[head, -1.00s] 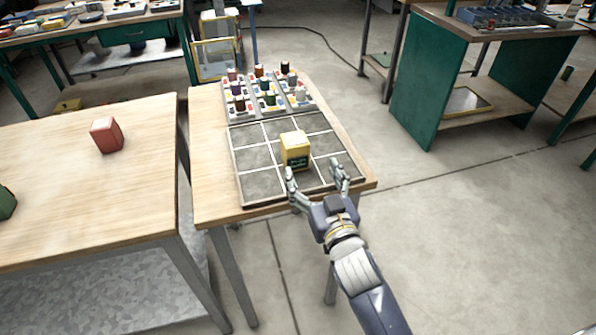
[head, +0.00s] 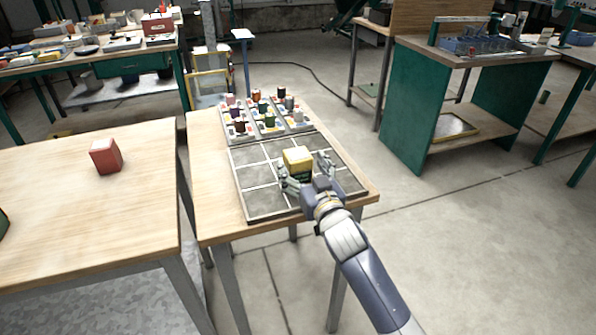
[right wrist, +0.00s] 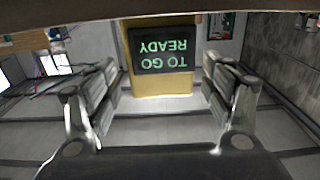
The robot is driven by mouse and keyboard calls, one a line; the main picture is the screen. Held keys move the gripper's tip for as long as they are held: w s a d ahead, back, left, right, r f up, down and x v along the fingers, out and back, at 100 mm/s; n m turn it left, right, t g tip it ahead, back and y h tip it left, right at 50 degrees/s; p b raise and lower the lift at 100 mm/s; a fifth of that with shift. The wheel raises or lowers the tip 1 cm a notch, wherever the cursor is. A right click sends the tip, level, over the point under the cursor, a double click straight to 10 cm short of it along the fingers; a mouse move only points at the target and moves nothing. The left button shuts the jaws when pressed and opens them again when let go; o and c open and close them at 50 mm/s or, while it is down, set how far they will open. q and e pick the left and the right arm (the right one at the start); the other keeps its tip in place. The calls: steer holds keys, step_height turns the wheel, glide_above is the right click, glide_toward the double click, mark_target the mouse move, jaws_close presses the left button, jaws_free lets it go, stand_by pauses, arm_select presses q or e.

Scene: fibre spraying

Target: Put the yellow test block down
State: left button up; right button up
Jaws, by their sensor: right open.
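The yellow test block (head: 297,158) stands upright on the dark grid tray (head: 262,203), near its middle. In the right wrist view the yellow block (right wrist: 160,106) appears upside down, with a dark panel reading "READY TO GO". My right gripper (head: 303,166) is open, with one finger on each side of the block's near part. In the right wrist view a gap shows between each finger of my right gripper (right wrist: 160,95) and the block. The block's lower front is partly hidden by the gripper in the head view. My left gripper is not in view.
Several coloured spools stand in a grey rack (head: 268,133) behind the grid tray, on the same small wooden table (head: 215,222). A red block (head: 106,157) sits on the wooden table at left. A green-sided bench (head: 411,110) stands at back right, with open floor before it.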

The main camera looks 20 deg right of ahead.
steer(key=shift+w+a+f+b, duration=0.15)
steer(key=shift+w+b, duration=0.3)
steer(key=shift+w, duration=1.1)
steer(key=shift+c, duration=1.1)
steer(key=c, duration=1.4)
steer(key=shift+r, duration=0.25)
steer(key=shift+c, duration=0.5)
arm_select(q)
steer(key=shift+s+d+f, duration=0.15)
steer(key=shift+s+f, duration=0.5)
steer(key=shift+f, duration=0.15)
